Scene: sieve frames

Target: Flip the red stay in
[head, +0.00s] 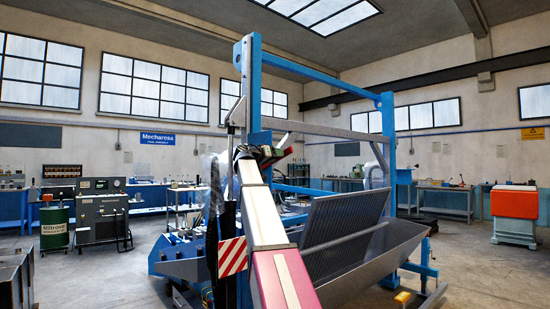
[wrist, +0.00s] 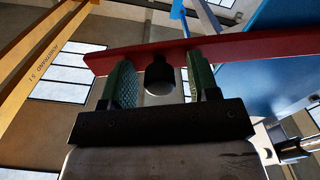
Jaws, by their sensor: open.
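The red stay (wrist: 250,48) is a long flat red bar that crosses the upper part of the wrist view from left to right. A dark round knob (wrist: 158,74) sits at the bar, between my fingers. My gripper (wrist: 161,82) is open, with one green ribbed finger on each side of the knob and a visible gap on both sides. The fingertips reach up to the bar's edge; I cannot tell if they touch it. In the head view my gripper (head: 268,155) is small at the blue frame's near post, and the stay is hard to make out there.
The blue frame (head: 320,74) stands upright around the work spot, with a grey slatted panel (head: 345,230) and trough at right. A red-and-white striped plate (head: 232,256) hangs at left. A yellow bar (wrist: 40,55) passes at the wrist view's left. Open floor lies at right.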

